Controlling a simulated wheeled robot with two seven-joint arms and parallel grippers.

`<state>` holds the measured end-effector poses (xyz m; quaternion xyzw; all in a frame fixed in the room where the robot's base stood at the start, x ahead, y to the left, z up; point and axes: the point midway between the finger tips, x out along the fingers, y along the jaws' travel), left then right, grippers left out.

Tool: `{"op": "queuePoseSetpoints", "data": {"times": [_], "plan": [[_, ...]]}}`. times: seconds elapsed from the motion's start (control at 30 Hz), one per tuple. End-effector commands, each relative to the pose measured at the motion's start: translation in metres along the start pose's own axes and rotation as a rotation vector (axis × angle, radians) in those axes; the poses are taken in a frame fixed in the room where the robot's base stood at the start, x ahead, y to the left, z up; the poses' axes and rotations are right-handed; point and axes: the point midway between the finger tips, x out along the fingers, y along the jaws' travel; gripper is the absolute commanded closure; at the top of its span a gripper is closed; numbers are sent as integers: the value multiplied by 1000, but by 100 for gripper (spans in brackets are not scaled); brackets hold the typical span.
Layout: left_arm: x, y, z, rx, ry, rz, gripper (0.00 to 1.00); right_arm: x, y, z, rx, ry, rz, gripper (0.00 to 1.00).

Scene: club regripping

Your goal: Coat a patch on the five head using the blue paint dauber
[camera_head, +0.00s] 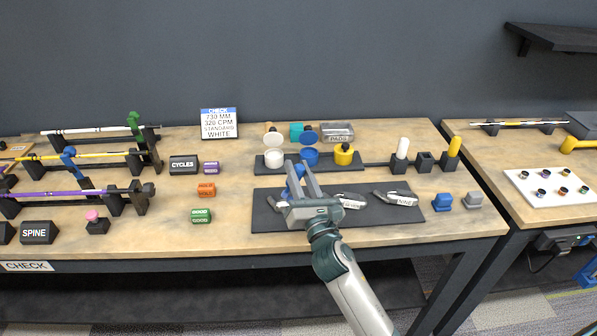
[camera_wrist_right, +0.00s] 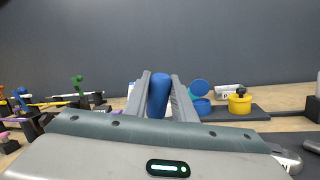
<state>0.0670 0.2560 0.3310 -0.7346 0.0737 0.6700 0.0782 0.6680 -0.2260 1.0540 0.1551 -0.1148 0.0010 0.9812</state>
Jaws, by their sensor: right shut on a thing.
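My right gripper (camera_head: 302,168) is shut on the blue paint dauber (camera_head: 292,182), over the left part of the dark mat (camera_head: 330,222). In the right wrist view the blue dauber (camera_wrist_right: 158,95) stands upright between the two fingers. Two iron heads show on the mat, one partly behind the gripper (camera_head: 351,201) and one marked NINE (camera_head: 398,197). Any head at the mat's left end is mostly hidden by the gripper, so I cannot make out the five head. The open blue paint pot (camera_head: 309,155) stands just behind the gripper. My left gripper is not in view.
A white pot (camera_head: 274,158) and a yellow pot (camera_head: 344,155) flank the blue one. White (camera_head: 402,149) and yellow (camera_head: 453,147) daubers stand in holders around an empty holder (camera_head: 425,162). Club racks fill the left.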

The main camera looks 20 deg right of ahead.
Motion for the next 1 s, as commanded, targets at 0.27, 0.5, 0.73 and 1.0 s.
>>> {"op": "queuePoseSetpoints", "data": {"times": [0.27, 0.5, 0.73, 1.0], "plan": [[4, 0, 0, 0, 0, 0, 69, 0, -2, -5, 0, 0, 0, 99], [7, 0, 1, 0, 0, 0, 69, 1, -3, -9, 1, 0, 0, 99], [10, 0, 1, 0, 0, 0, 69, 1, -4, -12, 0, 0, 0, 99], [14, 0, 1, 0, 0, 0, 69, 2, -6, -16, 0, 0, 0, 99]]}}
